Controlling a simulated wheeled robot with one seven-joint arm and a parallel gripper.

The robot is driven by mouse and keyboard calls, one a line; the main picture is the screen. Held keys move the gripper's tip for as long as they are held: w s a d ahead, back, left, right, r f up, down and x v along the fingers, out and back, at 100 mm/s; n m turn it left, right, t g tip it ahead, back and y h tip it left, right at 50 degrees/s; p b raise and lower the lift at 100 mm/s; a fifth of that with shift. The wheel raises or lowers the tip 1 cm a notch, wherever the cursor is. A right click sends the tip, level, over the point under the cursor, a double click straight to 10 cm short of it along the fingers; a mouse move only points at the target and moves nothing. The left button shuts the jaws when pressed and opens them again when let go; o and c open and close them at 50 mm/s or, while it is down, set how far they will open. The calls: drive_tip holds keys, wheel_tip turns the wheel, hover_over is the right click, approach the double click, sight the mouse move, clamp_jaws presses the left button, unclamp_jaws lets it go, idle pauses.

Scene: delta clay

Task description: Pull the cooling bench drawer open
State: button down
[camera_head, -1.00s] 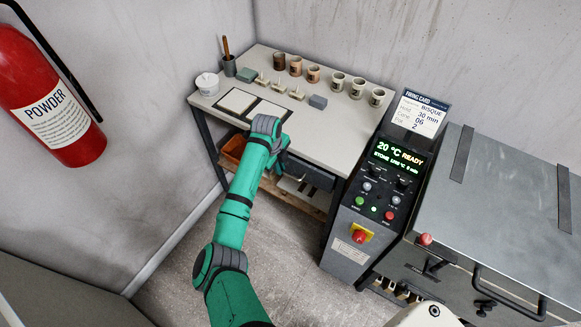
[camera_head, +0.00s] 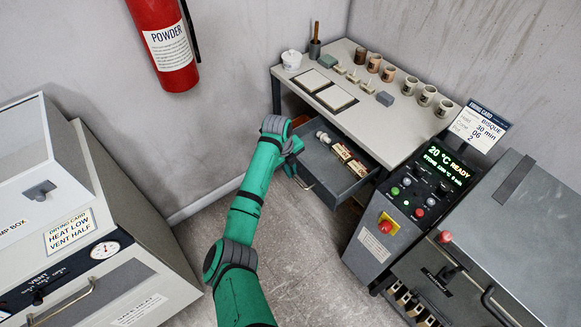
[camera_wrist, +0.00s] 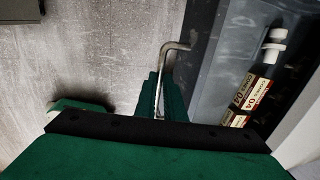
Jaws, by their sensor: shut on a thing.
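The cooling bench (camera_head: 392,137) has a light top, and its dark grey drawer (camera_head: 318,165) stands pulled out from under it. Inside the drawer lie cream-and-red labelled boxes (camera_head: 342,152) and a small white piece (camera_head: 322,137). My gripper (camera_head: 291,168) is at the drawer front. In the wrist view, my gripper's green fingers (camera_wrist: 160,92) are shut on the bent metal drawer handle (camera_wrist: 172,47), with the drawer interior (camera_wrist: 222,75) to the right. Part of the handle is hidden between the fingers.
The bench top holds cups (camera_head: 388,73), two pale tiles (camera_head: 335,97) and a white tub (camera_head: 291,61). A kiln with a control panel (camera_head: 425,185) stands close on the right. A drying cabinet (camera_head: 75,240) is at left. Bare floor (camera_head: 290,245) lies before the drawer.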

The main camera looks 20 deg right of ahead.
drive_tip(key=shift+s+a, duration=0.15)
drive_tip(key=shift+a, duration=0.35)
drive_tip(key=c, duration=1.8)
unclamp_jaws()
drive_tip(key=shift+c, duration=0.2)
drive_tip(key=shift+r, duration=0.1)
wheel_tip(320, 180, up, 10)
drive_tip(key=a, duration=0.2)
drive_tip(key=shift+s+r, duration=0.2)
drive_tip(key=shift+r, duration=0.05)
